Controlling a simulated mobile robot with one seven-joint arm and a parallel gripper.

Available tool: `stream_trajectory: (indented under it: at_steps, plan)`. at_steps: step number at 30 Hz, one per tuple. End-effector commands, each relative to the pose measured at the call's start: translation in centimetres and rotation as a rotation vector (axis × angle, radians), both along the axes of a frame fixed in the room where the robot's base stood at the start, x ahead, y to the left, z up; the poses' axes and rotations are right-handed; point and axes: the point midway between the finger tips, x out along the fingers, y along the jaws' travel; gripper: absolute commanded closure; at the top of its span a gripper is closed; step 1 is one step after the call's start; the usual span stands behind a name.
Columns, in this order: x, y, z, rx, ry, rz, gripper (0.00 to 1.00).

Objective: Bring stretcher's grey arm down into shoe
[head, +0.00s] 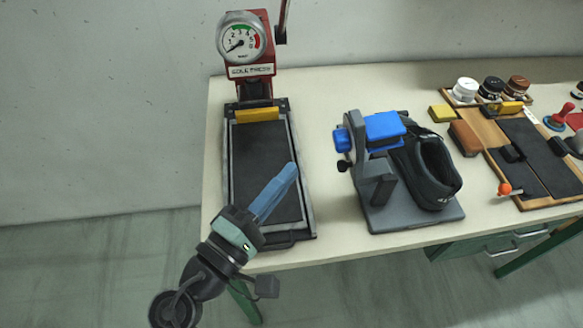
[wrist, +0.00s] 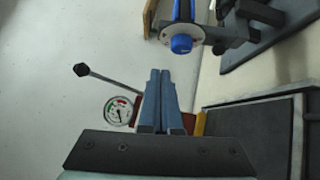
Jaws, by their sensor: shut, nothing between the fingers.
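The shoe stretcher has a grey base (head: 385,218), a grey upright part (head: 376,188), a large blue block (head: 384,127) and a smaller blue piece (head: 341,140) at its left. Which grey part is the arm I cannot tell for sure. A black shoe (head: 430,170) stands on the base with its opening up, at the right of the blue block. My gripper (head: 292,168) has blue fingers, shut and empty, over the sole press, left of the stretcher and apart from it. In the wrist view the fingertips (wrist: 160,72) are together, and a blue round end (wrist: 181,44) shows beyond them.
The sole press (head: 265,205) with its gauge (head: 242,40) and lever (wrist: 95,80) stands at the left. A wooden board (head: 550,195) with dark pads, jars (head: 490,88) and brushes lies at the right. Bare table (head: 325,100) lies between press and stretcher.

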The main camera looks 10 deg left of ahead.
Motion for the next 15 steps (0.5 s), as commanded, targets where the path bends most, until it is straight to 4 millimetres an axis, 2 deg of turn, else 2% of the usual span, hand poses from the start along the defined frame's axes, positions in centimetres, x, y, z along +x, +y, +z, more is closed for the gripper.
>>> stream_trajectory:
  at_steps: [9, 11, 15]
  plan:
    - [6.2, -3.2, 1.3, 0.001, -0.002, -0.005, 1.0]
    - [7.0, -3.8, 1.4, 0.0, -0.001, -0.005, 1.0]
    - [7.4, -5.8, 1.6, 0.001, 0.001, -0.004, 1.0]
